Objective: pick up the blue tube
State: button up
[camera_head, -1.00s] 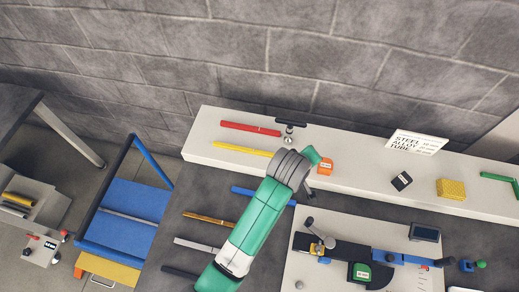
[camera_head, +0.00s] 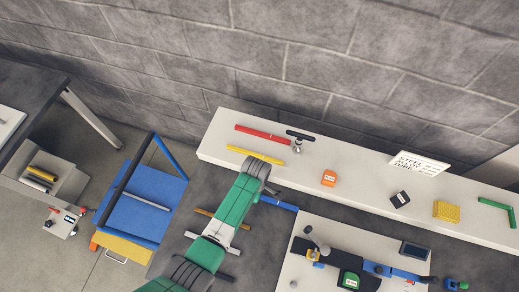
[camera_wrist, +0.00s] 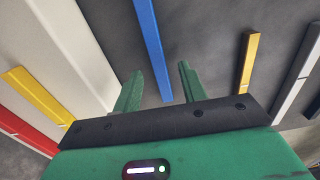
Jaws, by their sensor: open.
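The blue tube (camera_head: 279,203) lies on the dark table beside the pale shelf; my arm covers its left part in the head view. In the wrist view the blue tube (camera_wrist: 152,45) runs from the top edge down into the gap between my gripper's fingers. My gripper (camera_wrist: 161,74) is open, with a green finger on each side of the tube's near end. Nothing is held. Whether the fingers are at the tube's height or above it I cannot tell. In the head view my arm hides the fingers.
On the pale shelf (camera_head: 340,176) lie a red strip (camera_head: 263,133), a yellow strip (camera_head: 256,155) and an orange block (camera_head: 329,178). A gold strip (camera_wrist: 248,62) and a silver strip (camera_wrist: 297,74) lie to the right in the wrist view. A white board with tools is nearby.

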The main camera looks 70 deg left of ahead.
notch_tip(320, 180, down, 2)
jog(key=shift+f, duration=0.1)
grip_shut()
jog(key=shift+w+r, duration=0.1)
jog(key=shift+r, duration=0.7)
notch_tip(320, 180, up, 2)
jog(key=shift+d+r, duration=0.15)
jog(key=s+d, duration=0.6)
jog(key=d, duration=0.1)
jog(key=s+d+r, duration=0.1)
jog(key=s+d, duration=0.3)
jog(key=shift+d, duration=0.2)
jog(key=shift+s+d+r, duration=0.15)
jog(key=shift+d, duration=0.1)
